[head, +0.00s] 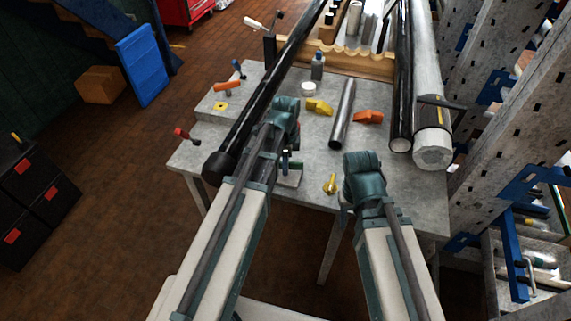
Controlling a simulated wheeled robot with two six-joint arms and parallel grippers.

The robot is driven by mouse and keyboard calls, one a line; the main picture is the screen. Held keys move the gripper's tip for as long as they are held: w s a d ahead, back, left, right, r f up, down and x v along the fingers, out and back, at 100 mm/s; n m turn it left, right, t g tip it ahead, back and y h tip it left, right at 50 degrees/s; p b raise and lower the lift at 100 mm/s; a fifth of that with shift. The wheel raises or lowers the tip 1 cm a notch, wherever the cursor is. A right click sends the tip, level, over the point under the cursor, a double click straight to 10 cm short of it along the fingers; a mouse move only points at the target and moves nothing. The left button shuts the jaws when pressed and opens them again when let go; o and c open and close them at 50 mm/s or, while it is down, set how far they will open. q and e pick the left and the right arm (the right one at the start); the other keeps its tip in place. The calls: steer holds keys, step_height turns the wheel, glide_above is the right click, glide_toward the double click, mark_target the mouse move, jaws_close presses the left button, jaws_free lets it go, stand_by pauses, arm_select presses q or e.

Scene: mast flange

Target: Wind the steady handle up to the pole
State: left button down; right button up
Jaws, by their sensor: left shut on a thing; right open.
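A long black pole (258,112) slants across the left of the grey bench, its capped near end low beside my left arm. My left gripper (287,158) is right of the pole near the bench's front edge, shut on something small. My wrist hides most of what it holds, so I cannot tell its shape or whether it touches the pole. A small grey plate (290,180) shows below it. I cannot make out the steady handle for certain. My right gripper (362,172) is open over the front edge, its fingers mostly hidden by its wrist.
The bench (310,190) also holds a yellow knob (330,184), orange pieces (368,117), a grey tube (343,113), a bottle (318,66) and a red-handled part (186,135). Large pipes (431,100) lie at right, beside a metal rack (500,130).

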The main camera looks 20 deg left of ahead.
arm_select(q)
steer(key=c, duration=0.8)
jaws_free()
steer(key=shift+o, duration=0.2)
steer(key=shift+r, duration=0.1)
step_height(320, 180, up, 5)
steer(key=p, duration=0.5)
